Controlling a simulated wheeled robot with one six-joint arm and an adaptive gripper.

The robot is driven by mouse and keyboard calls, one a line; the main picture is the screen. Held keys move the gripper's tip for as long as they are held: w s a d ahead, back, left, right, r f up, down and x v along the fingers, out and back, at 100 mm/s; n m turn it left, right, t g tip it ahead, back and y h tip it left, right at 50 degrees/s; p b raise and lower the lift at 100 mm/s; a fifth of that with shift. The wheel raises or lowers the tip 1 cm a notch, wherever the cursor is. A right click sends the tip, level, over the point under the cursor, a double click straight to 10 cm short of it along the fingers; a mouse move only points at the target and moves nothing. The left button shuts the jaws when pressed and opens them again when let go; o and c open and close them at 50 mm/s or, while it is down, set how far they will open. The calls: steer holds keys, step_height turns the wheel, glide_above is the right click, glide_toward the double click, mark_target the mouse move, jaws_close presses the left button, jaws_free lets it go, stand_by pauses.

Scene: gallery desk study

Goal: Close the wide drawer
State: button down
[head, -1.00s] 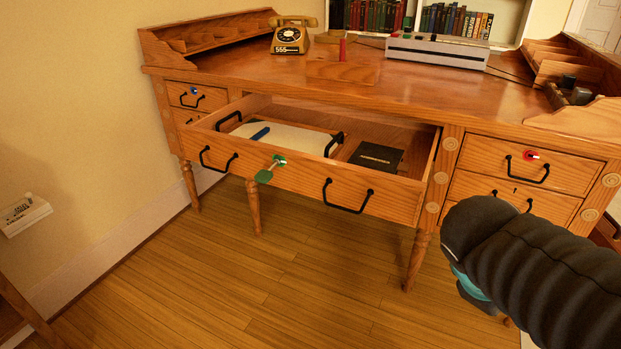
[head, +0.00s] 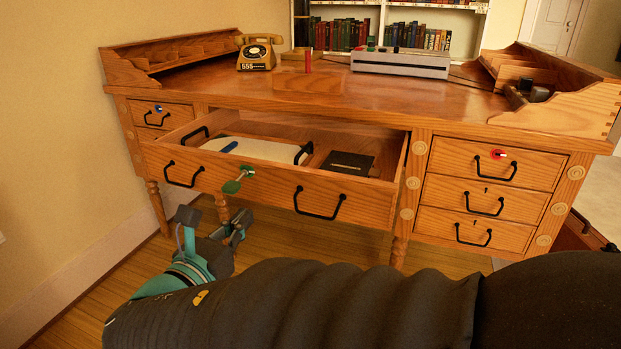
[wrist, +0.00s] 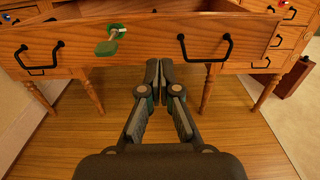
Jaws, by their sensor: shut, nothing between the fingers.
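The wide drawer (head: 270,192) is in the middle of the wooden desk and stands pulled out. It has two black handles, and a key with a green tag (head: 232,187) hangs at its lock. Inside lie a pale board with a blue pen and a dark book (head: 347,165). My gripper (head: 212,226) is in front of and below the drawer's left part in the head view. In the wrist view my gripper (wrist: 159,72) is shut and empty, its fingertips pointing towards the drawer front (wrist: 150,42), near its lower edge. I cannot tell whether they touch it.
The desk top (head: 330,90) carries a yellow telephone (head: 257,52) and a grey device (head: 400,62). Desk legs stand below. The floor (wrist: 235,145) in front is clear.

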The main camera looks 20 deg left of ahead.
mark_target(282, 176)
steer(key=w, duration=0.9)
steer(key=w+d+b, duration=0.1)
steer(key=w, duration=0.3)
steer(key=shift+w+d, duration=0.1)
steer(key=shift+w, duration=0.3)
